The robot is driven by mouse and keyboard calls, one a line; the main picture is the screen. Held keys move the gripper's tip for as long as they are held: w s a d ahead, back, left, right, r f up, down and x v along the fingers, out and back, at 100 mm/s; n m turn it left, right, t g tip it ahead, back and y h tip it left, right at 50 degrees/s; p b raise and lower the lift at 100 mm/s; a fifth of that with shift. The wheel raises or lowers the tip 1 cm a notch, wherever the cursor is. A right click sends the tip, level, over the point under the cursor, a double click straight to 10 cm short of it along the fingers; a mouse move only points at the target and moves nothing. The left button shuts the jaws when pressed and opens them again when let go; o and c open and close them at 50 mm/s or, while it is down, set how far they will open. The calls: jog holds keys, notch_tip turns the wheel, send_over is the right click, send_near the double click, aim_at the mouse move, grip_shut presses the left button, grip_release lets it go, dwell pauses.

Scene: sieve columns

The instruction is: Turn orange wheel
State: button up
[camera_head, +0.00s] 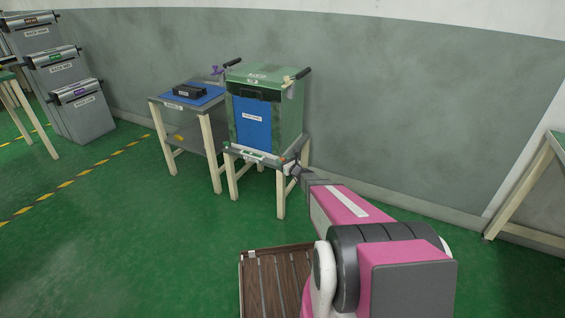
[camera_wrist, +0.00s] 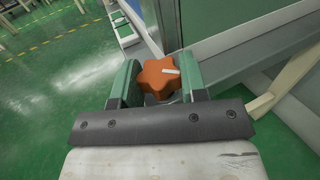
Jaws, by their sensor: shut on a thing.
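The orange wheel (camera_wrist: 160,77) is a lobed, star-shaped knob with a white mark on its upper right. It shows in the wrist view, close to the side of the green machine's stand. My gripper (camera_wrist: 159,84) is shut on it, with one green finger on each side of the knob. In the head view my gripper (camera_head: 293,170) reaches the front right of the green machine (camera_head: 270,100). The wheel is too small and too covered there to make out clearly.
A table with a blue top (camera_head: 211,98) and a black box (camera_head: 190,91) stands left of the machine. Grey cabinets (camera_head: 75,90) stand at the far left. A brown slatted platform (camera_head: 272,285) lies near me. Green floor is open at left.

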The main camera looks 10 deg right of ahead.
jog(key=n+g+y, duration=0.2)
jog(key=shift+w+d+y, duration=0.1)
jog(key=shift+w+y, duration=0.05)
jog(key=shift+y, duration=0.25)
jog(key=shift+n+g+y, duration=0.4)
jog(key=shift+n+y, duration=0.1)
jog(key=o, duration=0.9)
jog(key=v, duration=1.1)
jog(key=shift+r, duration=0.1)
